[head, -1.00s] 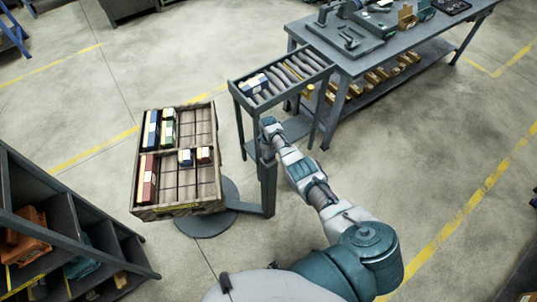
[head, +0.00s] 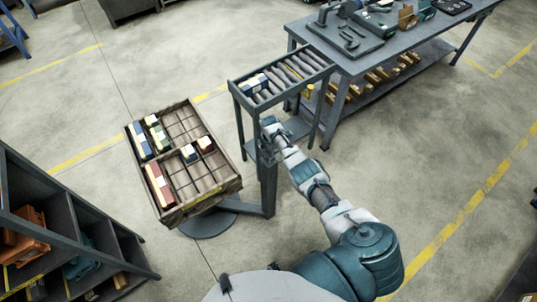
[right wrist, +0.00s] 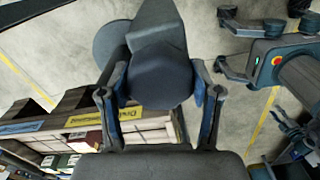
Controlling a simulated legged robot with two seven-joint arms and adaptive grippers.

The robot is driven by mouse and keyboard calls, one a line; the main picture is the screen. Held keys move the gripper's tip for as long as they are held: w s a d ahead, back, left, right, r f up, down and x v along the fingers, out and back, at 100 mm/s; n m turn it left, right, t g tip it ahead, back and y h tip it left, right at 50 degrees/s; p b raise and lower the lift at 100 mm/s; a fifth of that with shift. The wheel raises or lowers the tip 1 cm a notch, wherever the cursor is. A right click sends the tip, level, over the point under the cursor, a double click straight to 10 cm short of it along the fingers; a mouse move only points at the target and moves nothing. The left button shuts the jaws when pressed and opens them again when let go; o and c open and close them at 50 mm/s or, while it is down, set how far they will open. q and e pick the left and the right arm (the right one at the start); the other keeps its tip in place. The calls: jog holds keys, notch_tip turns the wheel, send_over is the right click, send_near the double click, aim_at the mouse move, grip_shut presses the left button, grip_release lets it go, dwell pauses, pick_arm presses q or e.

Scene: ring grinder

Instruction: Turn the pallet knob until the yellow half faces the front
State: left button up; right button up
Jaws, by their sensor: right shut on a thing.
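The pallet (head: 203,203) is an open wooden crate on a round turntable base at the left of the head view, turned at a slant. Red, blue, green and white boxes lie in its compartments. My right gripper (head: 268,124) is shut on the knob, one finger on each side, at the post beside the pallet.
A roller stand (head: 283,80) is just beyond my right gripper. A workbench (head: 375,62) with tools stands at the upper right. A dark shelf rack (head: 75,235) with bins is at the lower left. Open floor lies right of my arm.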

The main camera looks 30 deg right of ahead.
jog(key=shift+w+d+r+n, duration=0.15)
jog(key=shift+w+r+n, duration=0.15)
dwell(0.4)
jog(key=o, duration=1)
jog(key=shift+o, duration=0.7)
jog(key=shift+s+f, duration=0.1)
jog(key=shift+f, duration=0.1)
notch_tip(320, 180, up, 12)
jog(key=shift+f, duration=0.1)
